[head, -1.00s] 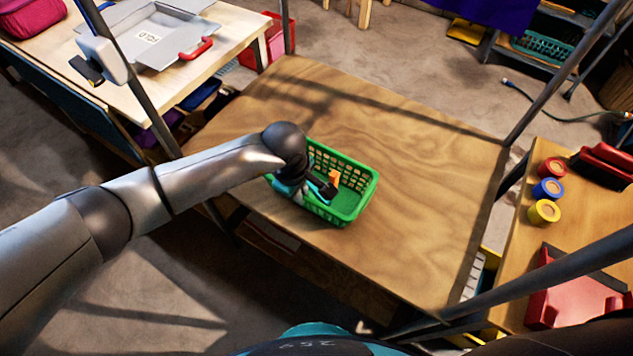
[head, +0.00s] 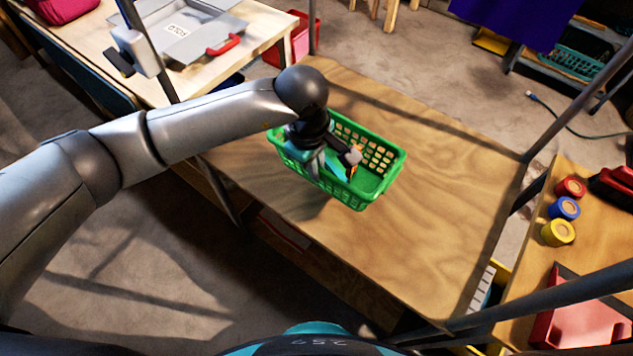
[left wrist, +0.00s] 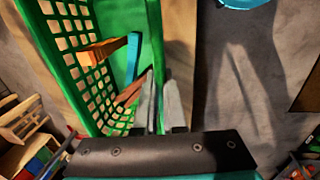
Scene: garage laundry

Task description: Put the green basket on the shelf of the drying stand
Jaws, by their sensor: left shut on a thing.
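The green basket (head: 378,190) is a plastic mesh box, held above the brown wooden tabletop (head: 440,220) with a shadow under its left side. My left gripper (head: 330,165) is shut on the basket's near-left wall. In the left wrist view, the fingers (left wrist: 160,110) pinch the green wall, and the basket's mesh side (left wrist: 70,60) fills the upper left. An orange piece (left wrist: 103,50) and a blue piece (left wrist: 133,58) lie inside the basket. My right gripper is not in view. I cannot make out for certain which structure is the drying stand.
Dark metal poles (head: 565,95) stand around the tabletop. Several coloured tins (head: 565,208) stand on a side table at right. A dark rack holds a teal basket (head: 575,62). The tabletop's right half is clear.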

